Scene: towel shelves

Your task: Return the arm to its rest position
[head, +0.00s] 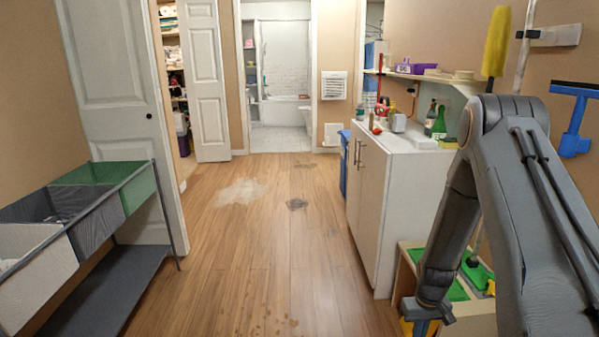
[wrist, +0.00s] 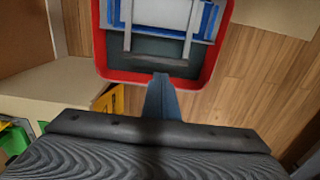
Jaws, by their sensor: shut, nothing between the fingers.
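My arm stands at the right of the head view, with its elbow raised and its forearm hanging down. My gripper (head: 424,327) is at the low end of the forearm, partly cut off by the bottom edge, in front of a low wooden box. In the wrist view my gripper's fingers (wrist: 161,82) are together, with nothing between them. They point toward a red-rimmed container (wrist: 101,62) that has blue and white parts inside. I cannot tell whether the fingertips touch it.
A wooden box (head: 470,322) with green items stands close to my gripper. Beyond it is a white cabinet (head: 398,210) with bottles on top. A laundry sorter (head: 75,215) stands at the left. The wood floor (head: 265,260) between them is open, with pale and dark stains.

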